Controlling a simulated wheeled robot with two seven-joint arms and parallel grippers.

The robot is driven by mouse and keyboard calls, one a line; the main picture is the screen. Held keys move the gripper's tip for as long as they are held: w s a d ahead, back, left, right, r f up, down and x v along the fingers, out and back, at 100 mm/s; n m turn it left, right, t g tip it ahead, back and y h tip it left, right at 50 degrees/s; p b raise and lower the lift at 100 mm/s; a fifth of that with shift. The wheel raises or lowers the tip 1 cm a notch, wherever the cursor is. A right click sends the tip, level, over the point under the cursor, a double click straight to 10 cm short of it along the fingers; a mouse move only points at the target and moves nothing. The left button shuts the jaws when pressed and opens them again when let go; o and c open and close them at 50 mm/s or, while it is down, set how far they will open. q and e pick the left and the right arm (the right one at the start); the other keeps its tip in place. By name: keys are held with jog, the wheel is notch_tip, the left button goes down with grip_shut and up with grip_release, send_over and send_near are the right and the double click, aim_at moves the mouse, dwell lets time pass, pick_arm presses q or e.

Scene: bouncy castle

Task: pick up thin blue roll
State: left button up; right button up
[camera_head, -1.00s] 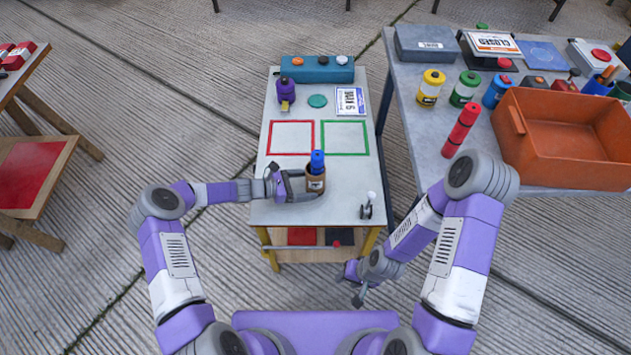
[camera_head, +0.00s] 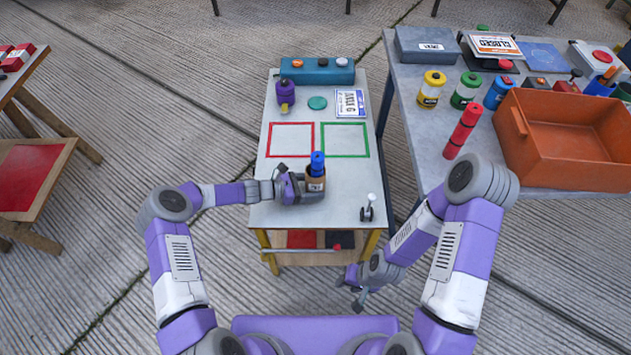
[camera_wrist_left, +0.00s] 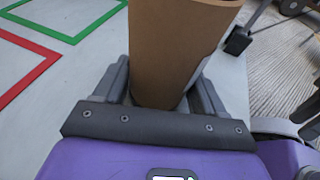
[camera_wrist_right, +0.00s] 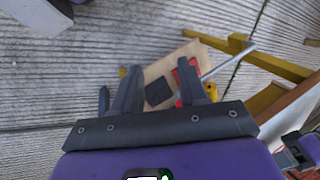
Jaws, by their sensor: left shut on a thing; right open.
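In the left wrist view the cup (camera_wrist_left: 178,45) stands between the two fingers; the blue roll is out of that picture. My right gripper (camera_head: 352,290) is open and empty, low in front of the small table. In the right wrist view its fingers (camera_wrist_right: 155,85) are apart with nothing between them.
Red and green outlined squares (camera_head: 345,140) are bare behind the cup. A small lever (camera_head: 368,207) stands right of it. A teal button box (camera_head: 317,70) and purple bottle (camera_head: 286,93) are at the back. The right table holds an orange bin (camera_head: 560,170) and a red roll (camera_head: 463,131).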

aim_at(319, 156)
jog(key=shift+o, duration=0.3)
